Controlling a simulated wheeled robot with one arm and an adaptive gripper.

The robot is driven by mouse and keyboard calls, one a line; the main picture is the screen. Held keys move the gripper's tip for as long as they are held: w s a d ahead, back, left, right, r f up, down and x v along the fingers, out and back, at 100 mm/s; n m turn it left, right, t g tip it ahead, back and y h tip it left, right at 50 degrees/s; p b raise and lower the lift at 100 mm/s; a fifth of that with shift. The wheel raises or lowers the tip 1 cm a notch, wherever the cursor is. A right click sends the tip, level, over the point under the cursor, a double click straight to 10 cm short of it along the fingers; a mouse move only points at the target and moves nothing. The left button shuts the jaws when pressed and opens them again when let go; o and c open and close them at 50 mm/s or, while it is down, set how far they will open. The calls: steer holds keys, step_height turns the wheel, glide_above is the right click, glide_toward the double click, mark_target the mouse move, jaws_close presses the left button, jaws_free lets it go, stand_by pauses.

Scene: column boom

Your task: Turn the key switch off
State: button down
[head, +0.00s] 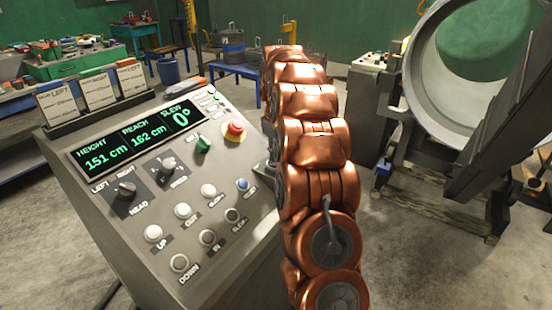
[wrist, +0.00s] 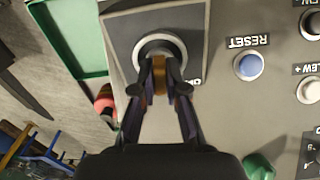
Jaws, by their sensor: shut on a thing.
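The key switch (wrist: 151,43) shows in the wrist view as a round silver collar on a dark square plate. My gripper (wrist: 160,88) reaches up to it, with its fingertips shut on a small brass-coloured key (wrist: 159,72) at the lower side of the collar. The fingers cover most of the key, so its turned angle is hard to read. In the head view my copper arm hides the switch and the gripper.
The sloped control console (head: 110,215) carries a green display (head: 135,137), a red stop button (head: 234,130), a green knob (head: 203,145) and several push buttons. The blue reset button (wrist: 249,66) sits right of the switch in the wrist view. A large grey ring (head: 420,70) stands at right.

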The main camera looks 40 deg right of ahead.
steer(key=n+b, duration=0.1)
steer(key=n, duration=0.3)
steer(key=shift+n, duration=2.6)
steer(key=c, duration=1.2)
jaws_free()
steer(key=shift+r, duration=0.1)
steer(key=shift+r, duration=3.65)
